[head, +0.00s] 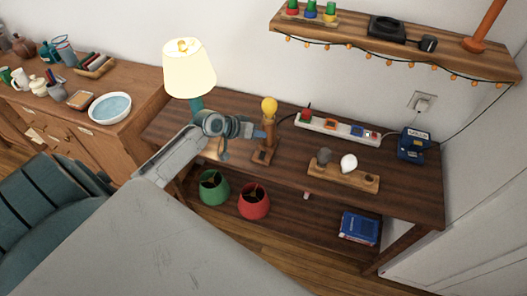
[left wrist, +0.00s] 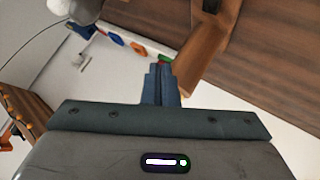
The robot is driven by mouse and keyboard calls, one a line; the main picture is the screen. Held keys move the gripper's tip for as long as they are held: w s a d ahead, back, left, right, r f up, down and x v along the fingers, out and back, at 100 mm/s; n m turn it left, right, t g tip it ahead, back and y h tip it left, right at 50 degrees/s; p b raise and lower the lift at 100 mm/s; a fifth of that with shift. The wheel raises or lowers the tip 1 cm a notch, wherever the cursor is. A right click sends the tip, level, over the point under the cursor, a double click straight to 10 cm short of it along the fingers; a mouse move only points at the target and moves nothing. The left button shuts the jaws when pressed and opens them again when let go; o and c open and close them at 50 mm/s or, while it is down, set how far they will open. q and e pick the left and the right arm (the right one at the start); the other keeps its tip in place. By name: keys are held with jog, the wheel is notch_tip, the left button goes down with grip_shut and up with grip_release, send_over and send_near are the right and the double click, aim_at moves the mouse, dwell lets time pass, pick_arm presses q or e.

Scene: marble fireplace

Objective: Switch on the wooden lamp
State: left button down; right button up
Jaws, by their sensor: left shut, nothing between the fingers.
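The wooden lamp (head: 269,132) stands upright on the dark wooden table, with a bare yellow bulb (head: 269,106) on top and a flat base (head: 263,156) that has a small dark spot on it. I cannot tell whether the bulb glows. My left gripper (head: 255,130) is shut and empty, just left of the lamp's post at mid height. The left wrist view shows the shut fingers (left wrist: 160,78) close beside the wooden post (left wrist: 203,45); whether they touch is unclear. My right gripper is not in view.
A lit shaded lamp (head: 189,70) stands behind my left arm. A power strip (head: 338,129), a wooden board with bulbs (head: 343,177) and a blue box (head: 414,145) lie to the right. Green (head: 214,187) and red (head: 254,201) shades sit on the lower shelf.

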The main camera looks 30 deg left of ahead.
pick_arm(q)
jog(key=b, duration=0.7)
send_over(260, 155)
notch_tip(260, 155, down, 8)
jog(key=shift+r, duration=0.1)
jog(key=shift+f+b, duration=0.4)
dwell(0.4)
jog(key=shift+f, duration=0.15)
dwell(0.7)
jog(key=shift+w+f, duration=0.1)
jog(key=shift+f, duration=0.15)
jog(key=shift+f+b, duration=0.4)
dwell(0.5)
jog(key=shift+r, duration=0.15)
jog(key=shift+r+p, duration=0.7)
jog(key=shift+p, duration=0.15)
